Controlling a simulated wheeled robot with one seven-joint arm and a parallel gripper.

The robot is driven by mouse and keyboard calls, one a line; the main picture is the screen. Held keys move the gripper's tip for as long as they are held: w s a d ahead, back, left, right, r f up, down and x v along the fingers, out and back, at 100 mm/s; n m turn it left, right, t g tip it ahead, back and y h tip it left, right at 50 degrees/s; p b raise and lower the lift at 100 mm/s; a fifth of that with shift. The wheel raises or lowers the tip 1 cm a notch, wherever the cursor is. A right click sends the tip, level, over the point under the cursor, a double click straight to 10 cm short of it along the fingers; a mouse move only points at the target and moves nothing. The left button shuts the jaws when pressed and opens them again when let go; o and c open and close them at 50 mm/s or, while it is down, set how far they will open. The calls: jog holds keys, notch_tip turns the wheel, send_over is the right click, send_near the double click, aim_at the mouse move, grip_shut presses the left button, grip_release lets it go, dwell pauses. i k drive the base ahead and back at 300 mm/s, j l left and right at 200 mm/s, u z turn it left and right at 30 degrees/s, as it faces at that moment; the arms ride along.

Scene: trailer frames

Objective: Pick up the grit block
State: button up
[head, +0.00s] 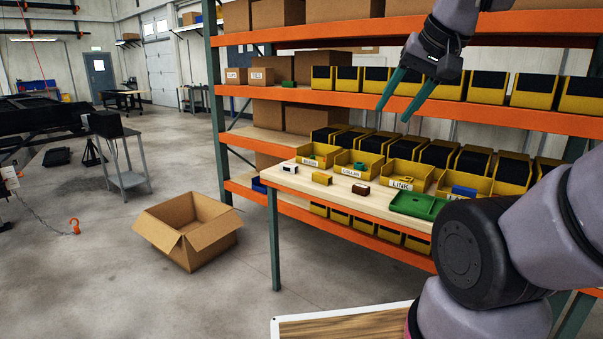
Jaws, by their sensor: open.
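Three small blocks lie in a row along the left front of the wooden table (300,187): a white one with a dark face (289,169), a yellow one (322,178) and a dark brown one (361,188). None carries a readable name; the brown one looks most like a grit block, but I cannot be sure. My gripper (396,114) is open and empty. Its two green fingers point down and left, high above the table in the picture, in front of the shelf.
Yellow bins stand behind the blocks, one labelled COLLAR (349,172) and one LINK (400,184). A green tray (417,206) lies right of the brown block. An orange-beamed rack (330,96) with bins and cartons rises behind. An open cardboard box (158,232) sits on the floor.

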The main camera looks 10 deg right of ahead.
aim_at(358, 188)
jog(key=i+l+z, duration=0.15)
jog(key=i+z, duration=0.25)
jog(key=i, duration=0.25)
jog(key=i+z, duration=0.45)
jog(key=i, duration=0.25)
jog(key=j, duration=0.05)
